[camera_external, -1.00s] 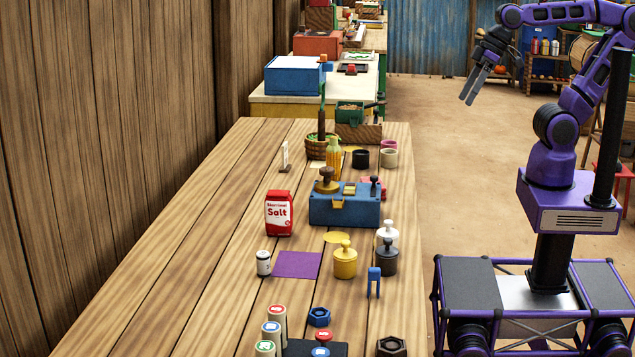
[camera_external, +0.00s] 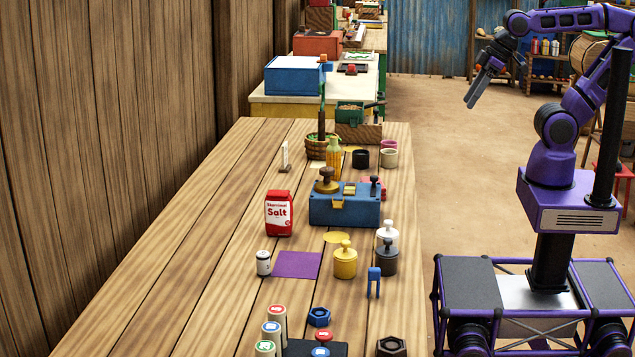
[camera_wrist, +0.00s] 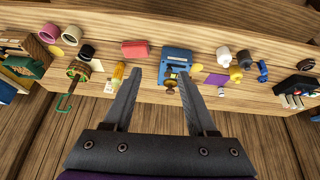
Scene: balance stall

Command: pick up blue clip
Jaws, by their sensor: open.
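The blue clip (camera_external: 373,281) stands upright near the right edge of the wooden table, in front of the dark grey weight. It also shows as a small blue shape to the right in the wrist view (camera_wrist: 262,70). My gripper (camera_external: 470,103) is raised over the floor to the right of the table, well away from the clip. In the wrist view my gripper (camera_wrist: 161,75) has its two fingers spread with nothing held between them.
A yellow weight (camera_external: 345,262) and a dark grey weight (camera_external: 386,261) stand close to the clip. A blue balance box (camera_external: 345,207), a salt bag (camera_external: 279,214) and a purple mat (camera_external: 296,264) lie farther off. The table's left side is clear.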

